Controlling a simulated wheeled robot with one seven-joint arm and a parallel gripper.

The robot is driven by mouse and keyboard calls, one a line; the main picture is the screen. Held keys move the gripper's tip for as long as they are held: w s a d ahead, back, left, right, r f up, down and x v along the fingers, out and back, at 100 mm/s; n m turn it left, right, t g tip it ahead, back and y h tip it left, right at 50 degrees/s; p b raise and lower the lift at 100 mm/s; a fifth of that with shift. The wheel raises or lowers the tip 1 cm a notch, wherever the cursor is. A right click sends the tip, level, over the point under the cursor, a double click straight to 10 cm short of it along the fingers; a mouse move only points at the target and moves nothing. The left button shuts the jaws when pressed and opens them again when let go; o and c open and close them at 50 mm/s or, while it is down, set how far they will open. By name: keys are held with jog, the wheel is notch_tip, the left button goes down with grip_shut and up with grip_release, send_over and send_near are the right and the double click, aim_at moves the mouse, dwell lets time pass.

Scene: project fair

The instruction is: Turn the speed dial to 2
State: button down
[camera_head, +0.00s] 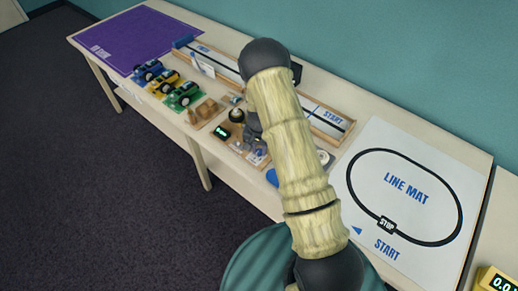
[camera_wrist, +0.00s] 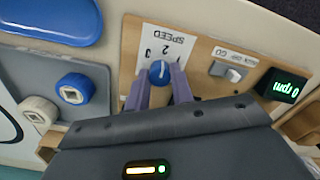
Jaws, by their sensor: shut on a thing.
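The speed dial (camera_wrist: 160,73) is a small blue knob with a white pointer line, on a wooden panel (camera_wrist: 130,45). A white card (camera_wrist: 165,45) behind it reads SPEED with numbers, upside down in the wrist view. The pointer line points roughly toward the card; I cannot tell exactly which number it marks. My gripper (camera_wrist: 161,80) is shut on the dial, one grey-purple finger on each side. In the head view my arm covers the dial and most of the panel.
A blue wheel (camera_wrist: 76,88), a pale wheel (camera_wrist: 38,114) and a blue tray (camera_wrist: 50,18) lie nearby. A wooden track (camera_head: 325,113) runs behind; the line mat (camera_head: 410,190) lies right.

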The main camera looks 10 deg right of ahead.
aim_at(259, 151)
jog(key=c, duration=1.2)
grip_release()
jog(key=shift+r, duration=0.1)
notch_tip(259, 151, up, 17)
jog(key=b, duration=0.1)
jog(key=shift+r, duration=0.1)
